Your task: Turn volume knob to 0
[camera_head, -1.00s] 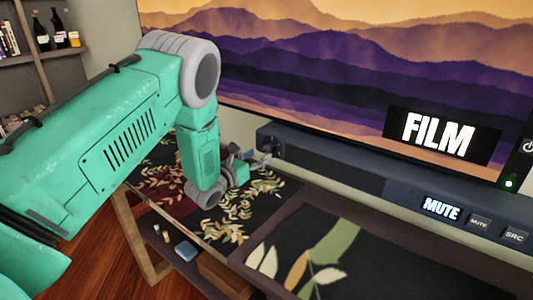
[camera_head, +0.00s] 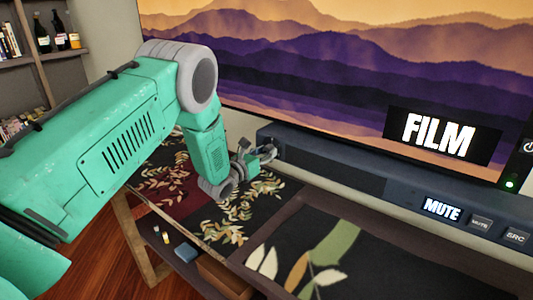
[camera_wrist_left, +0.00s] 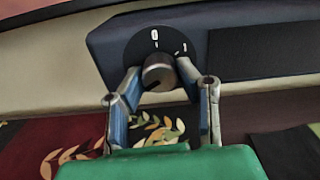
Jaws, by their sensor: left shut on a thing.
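The volume knob (camera_wrist_left: 158,72) is a round metallic knob on a dark dial at the soundbar's left end, seen in the left wrist view. A white 0 (camera_wrist_left: 154,33) is printed above it, with small tick marks around the dial. My left gripper (camera_wrist_left: 158,76) has a finger on each side of the knob and is shut on it. In the head view my left gripper (camera_head: 268,153) is at the left end of the soundbar (camera_head: 340,170), and the knob is mostly hidden there. My right gripper is not in view.
A large screen (camera_head: 360,80) stands behind the soundbar, showing mountains and a FILM label (camera_head: 437,135). MUTE (camera_head: 480,223) and SRC (camera_head: 516,237) buttons are at the soundbar's right. A leaf-patterned table surface (camera_head: 240,222) lies below. A bookshelf (camera_head: 40,60) is at the left.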

